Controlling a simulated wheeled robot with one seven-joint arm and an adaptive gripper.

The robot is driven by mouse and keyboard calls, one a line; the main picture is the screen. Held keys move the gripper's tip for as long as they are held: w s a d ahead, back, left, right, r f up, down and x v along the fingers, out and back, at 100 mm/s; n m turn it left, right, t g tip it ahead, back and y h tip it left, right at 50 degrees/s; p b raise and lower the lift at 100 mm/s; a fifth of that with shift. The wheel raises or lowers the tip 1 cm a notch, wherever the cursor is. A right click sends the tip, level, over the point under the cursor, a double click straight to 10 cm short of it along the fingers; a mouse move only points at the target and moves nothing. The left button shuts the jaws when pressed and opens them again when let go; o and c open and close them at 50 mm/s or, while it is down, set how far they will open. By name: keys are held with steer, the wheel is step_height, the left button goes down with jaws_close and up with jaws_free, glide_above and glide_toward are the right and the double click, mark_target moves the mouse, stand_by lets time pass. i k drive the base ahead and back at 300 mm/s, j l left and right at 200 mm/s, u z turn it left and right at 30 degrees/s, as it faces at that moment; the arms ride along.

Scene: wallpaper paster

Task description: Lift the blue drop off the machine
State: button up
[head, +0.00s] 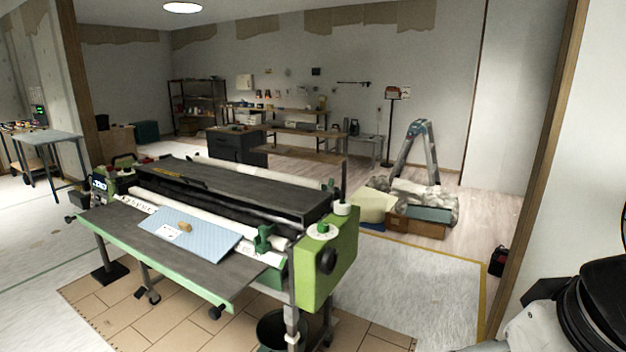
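The blue drop (207,245) is a flat light-blue sheet lying on the dark front table of the pasting machine (255,285). Part of my arm shows at the lower right corner, well apart from the sheet. My gripper is not in view.
A dark bucket (272,332) stands under the machine's right end, on brown floor covering (90,295). A stepladder (415,150) and cardboard boxes (412,226) are behind at the right. A wooden post (535,180) stands at the right. Pale floor between machine and post looks clear.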

mark_target(209, 241)
steer(key=j, duration=0.65)
steer(key=i+j, duration=0.15)
steer(key=j, duration=0.2)
steer(key=i+j+z, duration=0.1)
steer(key=j, duration=0.25)
steer(key=i+j, duration=0.2)
steer(key=j, duration=0.2)
steer(key=i+j, duration=0.15)
steer(key=j, duration=0.2)
steer(key=i+j+z, duration=0.1)
steer(key=j, duration=0.25)
steer(key=i+j, duration=0.2)
steer(key=j, duration=0.2)
steer(key=i+j, duration=0.3)
steer(key=i, duration=0.15)
steer(key=i+j+z, duration=0.15)
steer(key=i, duration=0.3)
steer(key=j, duration=0.1)
